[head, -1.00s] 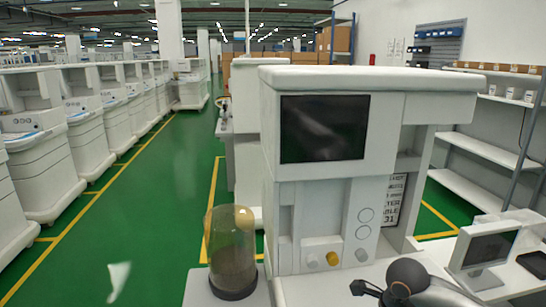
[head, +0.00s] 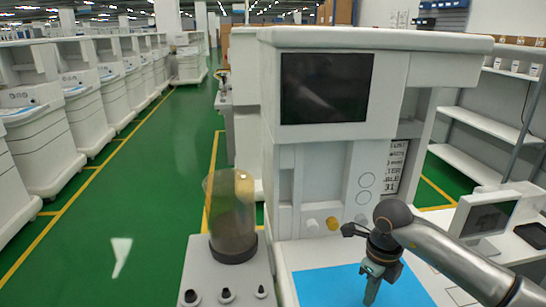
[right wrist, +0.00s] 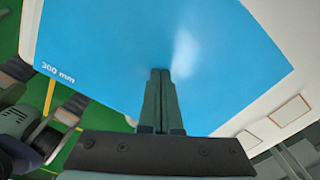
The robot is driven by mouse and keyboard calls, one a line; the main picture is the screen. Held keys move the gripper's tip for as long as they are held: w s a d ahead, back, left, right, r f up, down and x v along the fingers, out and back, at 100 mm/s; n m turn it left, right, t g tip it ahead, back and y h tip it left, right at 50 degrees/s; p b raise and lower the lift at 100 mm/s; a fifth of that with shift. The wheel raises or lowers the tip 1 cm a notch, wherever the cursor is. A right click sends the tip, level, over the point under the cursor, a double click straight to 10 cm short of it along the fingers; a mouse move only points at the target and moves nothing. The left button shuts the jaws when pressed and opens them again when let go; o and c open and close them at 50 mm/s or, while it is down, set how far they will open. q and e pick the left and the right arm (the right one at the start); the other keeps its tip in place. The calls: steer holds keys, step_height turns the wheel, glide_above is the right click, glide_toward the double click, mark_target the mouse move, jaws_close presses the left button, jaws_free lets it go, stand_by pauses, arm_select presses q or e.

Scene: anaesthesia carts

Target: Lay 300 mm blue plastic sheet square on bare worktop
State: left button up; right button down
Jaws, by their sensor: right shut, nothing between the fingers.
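The blue plastic sheet (head: 320,284) lies on the white worktop (head: 300,255) in front of the cart's upright panel. In the right wrist view the sheet (right wrist: 110,50) looks flat and bears the print "300 mm" near its left corner. My right gripper (head: 371,300) points down over the sheet, its fingers shut and empty. In the right wrist view its fingertips (right wrist: 160,72) are together against the blue; I cannot tell if they touch it. The sheet's near part is cut off in the head view.
A clear dome with an amber top (head: 232,215) stands left of the worktop, on a grey unit with black knobs. A small monitor (head: 488,220) and a dark flat device (head: 533,236) are at the right. The cart's dark screen (head: 325,88) rises behind.

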steer(key=shift+w+a+f+b, duration=0.15)
steer(key=shift+w+b, duration=0.55)
steer(key=shift+w, duration=0.75)
steer(key=shift+r+p, duration=2.6)
steer(key=shift+r, duration=1.05)
